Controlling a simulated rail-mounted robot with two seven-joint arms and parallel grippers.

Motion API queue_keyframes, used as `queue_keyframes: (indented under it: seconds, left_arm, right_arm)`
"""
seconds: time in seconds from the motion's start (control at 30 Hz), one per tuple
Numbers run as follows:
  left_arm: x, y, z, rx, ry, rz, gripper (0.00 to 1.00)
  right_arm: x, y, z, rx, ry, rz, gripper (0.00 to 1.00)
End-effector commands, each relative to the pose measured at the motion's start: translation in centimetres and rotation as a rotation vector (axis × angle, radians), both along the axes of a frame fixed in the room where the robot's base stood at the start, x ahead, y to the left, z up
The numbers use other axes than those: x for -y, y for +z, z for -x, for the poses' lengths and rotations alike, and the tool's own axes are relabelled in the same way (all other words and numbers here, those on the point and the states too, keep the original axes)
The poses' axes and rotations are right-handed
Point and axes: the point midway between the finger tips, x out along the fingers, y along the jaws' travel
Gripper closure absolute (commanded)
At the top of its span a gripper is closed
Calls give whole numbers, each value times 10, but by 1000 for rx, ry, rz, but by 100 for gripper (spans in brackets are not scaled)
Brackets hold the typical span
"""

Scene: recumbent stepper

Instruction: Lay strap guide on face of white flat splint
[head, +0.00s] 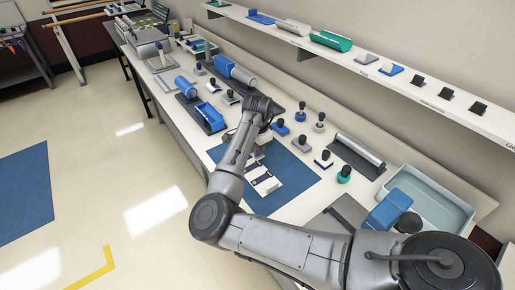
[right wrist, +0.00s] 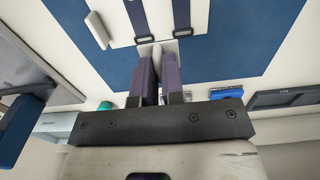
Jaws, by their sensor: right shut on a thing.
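The white flat splint (head: 262,179) lies on a blue mat on the bench, with small dark pieces on its face. In the right wrist view the splint (right wrist: 160,12) shows at the top, with two dark blue straps running across it and black buckle-like frames at their ends. My left gripper is out of view.
The blue mat (head: 301,178) has bare room on its right. Black-knobbed blocks (head: 301,144) stand behind it, near a grey roller (head: 358,154). A blue cradle (head: 210,116) is to the left, a pale tray (head: 432,200) to the right. A wall shelf (head: 390,80) runs behind.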

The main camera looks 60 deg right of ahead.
Motion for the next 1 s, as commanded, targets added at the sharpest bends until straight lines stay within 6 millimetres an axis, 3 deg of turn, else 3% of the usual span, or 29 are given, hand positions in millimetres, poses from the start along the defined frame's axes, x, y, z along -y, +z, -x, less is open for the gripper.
queue_keyframes:
  seconds: [0.3, 0.5, 1.0]
  left_arm:
    - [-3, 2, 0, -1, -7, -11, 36]
    - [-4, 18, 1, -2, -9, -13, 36]
    - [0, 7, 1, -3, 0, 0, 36]
  right_arm:
    - [0, 1, 0, 0, 2, 0, 100]
    - [0, 5, 0, -1, 2, -1, 100]
    - [0, -57, 0, 0, 3, 0, 100]
